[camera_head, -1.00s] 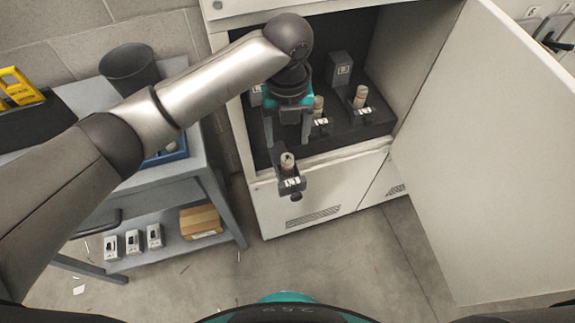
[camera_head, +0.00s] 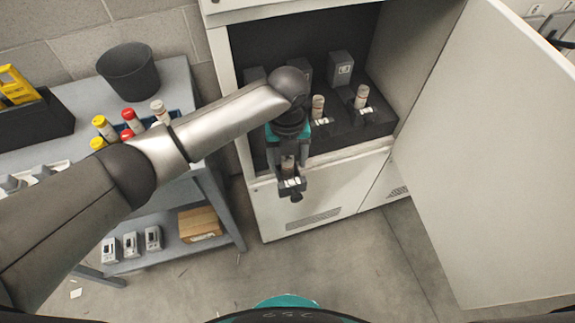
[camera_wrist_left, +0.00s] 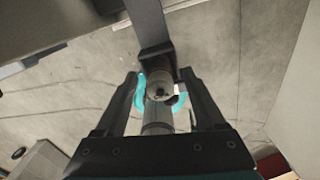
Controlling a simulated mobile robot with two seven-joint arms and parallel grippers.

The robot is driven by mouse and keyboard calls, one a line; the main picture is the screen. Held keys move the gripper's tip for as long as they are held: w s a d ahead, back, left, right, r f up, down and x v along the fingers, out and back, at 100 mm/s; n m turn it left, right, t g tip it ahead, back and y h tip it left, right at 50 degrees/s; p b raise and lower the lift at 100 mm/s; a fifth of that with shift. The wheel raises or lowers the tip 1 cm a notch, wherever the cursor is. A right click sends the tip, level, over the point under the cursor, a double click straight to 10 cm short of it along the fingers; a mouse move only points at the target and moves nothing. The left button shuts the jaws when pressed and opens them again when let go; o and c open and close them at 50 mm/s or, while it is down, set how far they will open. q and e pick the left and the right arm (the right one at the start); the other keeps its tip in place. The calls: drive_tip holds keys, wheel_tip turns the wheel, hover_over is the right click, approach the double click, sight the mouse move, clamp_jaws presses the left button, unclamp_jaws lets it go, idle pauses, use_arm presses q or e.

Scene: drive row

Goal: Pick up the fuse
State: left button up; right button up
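The fuse (camera_head: 288,165) is a pale cylinder upright in a dark holder (camera_head: 291,187) that sticks out at the front left of the open cabinet. My left gripper (camera_head: 288,160) points down over it, with its fingers on either side. In the left wrist view the fuse (camera_wrist_left: 157,115) stands between the two fingers (camera_wrist_left: 158,80), with gaps on both sides, so the gripper looks open and not closed on it. The gripper partly hides the fuse in the head view. My right gripper is not in view.
Two more fuses, a middle one (camera_head: 318,107) and a right one (camera_head: 361,97), stand inside the cabinet. The open cabinet door (camera_head: 485,160) is at the right. A grey cart (camera_head: 205,160) at the left carries a dark bin (camera_head: 128,72) and several coloured fuses.

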use_arm(q)
clamp_jaws()
idle(0.3)
idle(0.3)
wheel_tip(320, 180, up, 10)
drive_tip(key=shift+r+p, duration=0.1)
drive_tip(key=shift+p, duration=0.8)
